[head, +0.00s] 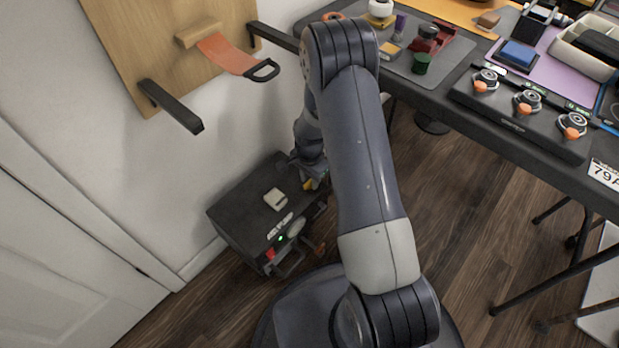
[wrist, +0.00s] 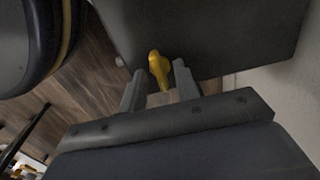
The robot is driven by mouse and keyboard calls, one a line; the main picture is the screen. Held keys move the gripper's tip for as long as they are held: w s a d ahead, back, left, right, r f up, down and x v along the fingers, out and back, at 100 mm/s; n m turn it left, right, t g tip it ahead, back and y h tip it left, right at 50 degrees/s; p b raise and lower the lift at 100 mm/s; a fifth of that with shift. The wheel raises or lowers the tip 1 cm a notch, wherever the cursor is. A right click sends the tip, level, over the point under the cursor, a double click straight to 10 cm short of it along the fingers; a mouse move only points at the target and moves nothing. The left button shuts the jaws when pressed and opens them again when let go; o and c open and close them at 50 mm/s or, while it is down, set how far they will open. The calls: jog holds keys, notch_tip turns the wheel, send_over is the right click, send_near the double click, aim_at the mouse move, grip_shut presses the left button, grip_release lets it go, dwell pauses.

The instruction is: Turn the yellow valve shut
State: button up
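The yellow valve (wrist: 159,70) is a small lever-like handle on the side of a dark box (wrist: 215,30). In the head view only a bit of yellow (head: 309,184) shows at the right side of the dark box (head: 240,205), beside my wrist. My gripper (wrist: 160,72) is open in the wrist view, with one finger on each side of the valve. Small gaps seem to show between the fingers and the handle; contact cannot be told. In the head view my arm hides most of my gripper.
The box stands on the wood floor against the white wall, with a pale block (head: 275,199) on top and a green light (head: 281,238) in front. A black wall bracket (head: 172,107) juts out above. A cluttered workbench (head: 460,85) stands at the right.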

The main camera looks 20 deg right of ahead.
aim_at(310, 181)
notch_tip(310, 181, up, 11)
jog(key=p, duration=0.3)
jog(key=shift+f, duration=0.15)
dwell(0.4)
notch_tip(310, 181, down, 11)
jog(key=b, duration=0.3)
jog(key=shift+n, duration=0.3)
jog(key=shift+r, duration=0.2)
